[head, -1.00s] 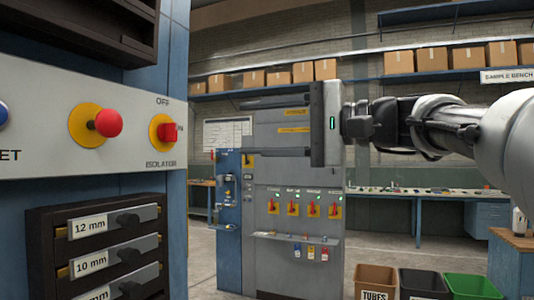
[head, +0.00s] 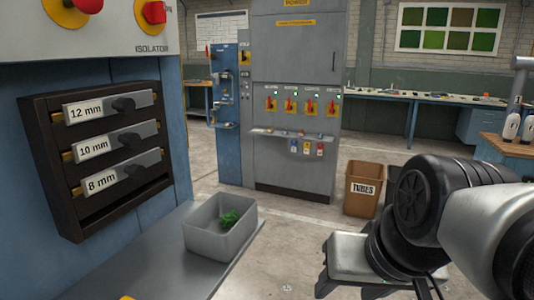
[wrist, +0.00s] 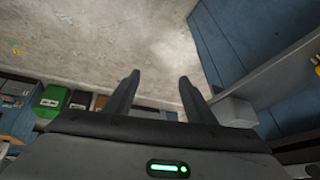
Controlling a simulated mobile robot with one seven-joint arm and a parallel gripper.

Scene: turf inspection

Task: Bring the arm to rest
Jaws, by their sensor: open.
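My gripper (wrist: 159,79) shows in the wrist view with its two dark fingers spread apart. Nothing is between them, only bare concrete floor beyond. In the head view my arm (head: 430,205) is bent low at the right, in front of the floor and bins. I cannot make out the fingers there.
A grey bin (head: 204,246) with a green clump (head: 230,219) stands on a grey counter (head: 130,262) below the drawer rack (head: 62,185). A grey cabinet (head: 297,150) and brown TUBES bin (head: 361,196) stand beyond. Concrete floor is clear between counter and cabinet.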

